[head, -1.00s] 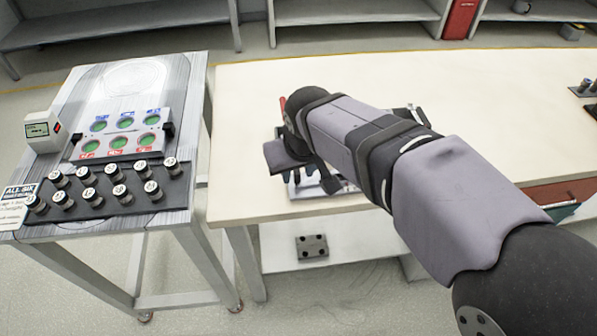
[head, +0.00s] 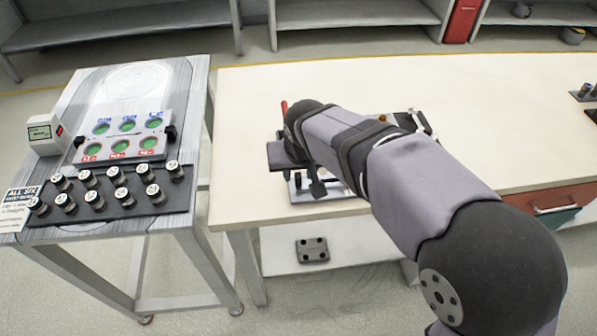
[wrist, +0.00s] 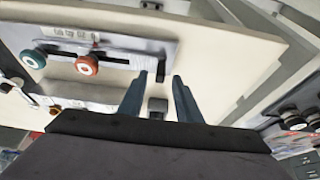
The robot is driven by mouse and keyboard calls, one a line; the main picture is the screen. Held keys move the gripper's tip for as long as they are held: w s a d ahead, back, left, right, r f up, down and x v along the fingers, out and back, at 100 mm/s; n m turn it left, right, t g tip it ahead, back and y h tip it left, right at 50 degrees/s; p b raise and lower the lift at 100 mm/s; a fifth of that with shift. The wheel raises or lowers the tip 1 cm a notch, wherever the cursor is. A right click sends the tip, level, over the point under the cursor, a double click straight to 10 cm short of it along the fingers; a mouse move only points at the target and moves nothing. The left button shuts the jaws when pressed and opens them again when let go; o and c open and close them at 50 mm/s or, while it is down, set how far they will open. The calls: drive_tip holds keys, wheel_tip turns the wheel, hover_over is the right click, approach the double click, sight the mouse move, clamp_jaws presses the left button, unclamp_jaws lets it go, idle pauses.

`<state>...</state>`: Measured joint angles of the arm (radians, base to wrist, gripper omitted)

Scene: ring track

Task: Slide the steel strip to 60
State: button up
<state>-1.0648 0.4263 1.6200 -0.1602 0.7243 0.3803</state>
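In the wrist view my gripper (wrist: 160,92) has two blue-grey fingers standing apart. A small grey block (wrist: 157,106) shows between them, with gaps to either side; whether it touches a finger cannot be told. Just beyond the fingertips is a grey metal plate (wrist: 112,62) with dark slots, small lettering too blurred to read, a red knob (wrist: 87,65) and a teal knob (wrist: 33,59). I cannot pick out the steel strip or a 60 mark for certain.
A pale table (head: 250,110) is largely bare at the back. On the left, a grey bench (head: 190,90) carries a panel of green round windows (head: 127,126), several labelled knobs (head: 120,185) and a small white meter (head: 45,135). A red upright piece (head: 284,106) stands beside my arm.

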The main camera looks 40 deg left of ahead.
sight(323, 177)
drive_tip(key=shift+x, duration=0.75)
drive_tip(key=shift+c, duration=0.3)
clamp_jaws()
drive_tip(key=shift+w+d+p, duration=0.5)
drive_tip(key=shift+w+d, duration=1.75)
drive_tip(key=shift+w, duration=0.05)
drive_tip(key=shift+o, duration=0.3)
unclamp_jaws()
drive_tip(key=shift+w+d, duration=0.1)
